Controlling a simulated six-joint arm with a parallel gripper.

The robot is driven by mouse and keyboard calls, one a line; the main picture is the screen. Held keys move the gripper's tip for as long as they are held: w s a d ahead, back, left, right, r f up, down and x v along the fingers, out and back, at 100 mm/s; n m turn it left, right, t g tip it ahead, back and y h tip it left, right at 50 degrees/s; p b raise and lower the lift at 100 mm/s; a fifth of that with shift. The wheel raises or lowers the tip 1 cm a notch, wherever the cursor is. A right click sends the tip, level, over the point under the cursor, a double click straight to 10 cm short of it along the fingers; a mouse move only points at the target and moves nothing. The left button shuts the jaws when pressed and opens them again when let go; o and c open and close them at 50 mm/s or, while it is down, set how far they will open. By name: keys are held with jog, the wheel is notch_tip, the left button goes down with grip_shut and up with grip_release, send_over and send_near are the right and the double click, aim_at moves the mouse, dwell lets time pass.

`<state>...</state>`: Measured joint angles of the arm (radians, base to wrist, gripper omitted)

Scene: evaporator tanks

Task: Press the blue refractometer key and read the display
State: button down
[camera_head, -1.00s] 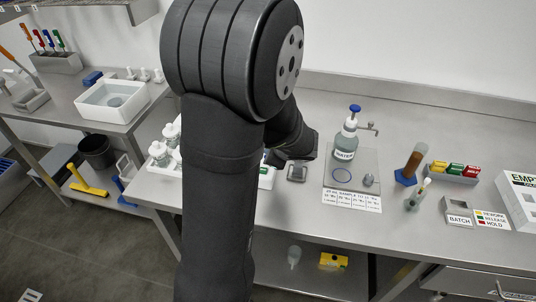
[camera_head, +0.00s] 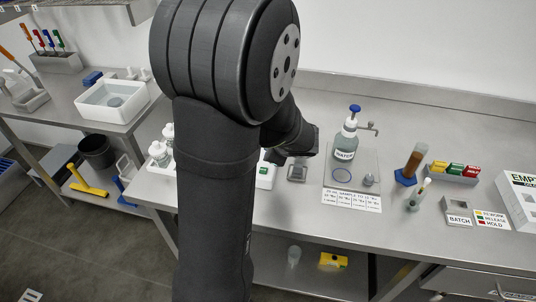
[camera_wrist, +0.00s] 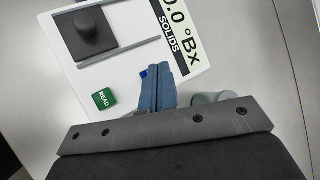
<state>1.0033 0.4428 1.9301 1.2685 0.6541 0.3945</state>
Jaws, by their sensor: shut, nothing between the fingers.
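The white refractometer (camera_wrist: 125,57) lies below my gripper in the wrist view. Its display (camera_wrist: 178,35) shows "0.0 °Bx" above "SOLIDS", with the top edge cut off by the frame, so any leading digit is out of view. A green key marked READ (camera_wrist: 104,98) is left of my fingers. A small blue patch, seemingly the blue key (camera_wrist: 143,74), shows at the left edge of my fingers, which hide the rest. My gripper (camera_wrist: 157,60) is shut and empty over it; contact cannot be told. In the head view my arm partly hides the refractometer (camera_head: 265,173).
A dark square lid (camera_wrist: 92,33) sits on the refractometer's left side. In the head view a small metal dish (camera_head: 297,172) is right of it. A WATER pump bottle (camera_head: 346,145) stands on a plate farther right. White bottles (camera_head: 159,153) stand left of my arm.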

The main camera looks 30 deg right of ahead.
jog(key=shift+r, duration=0.15)
jog(key=shift+r, duration=2.45)
jog(key=shift+f, duration=0.1)
notch_tip(320, 180, up, 4)
jog(key=shift+f, duration=0.1)
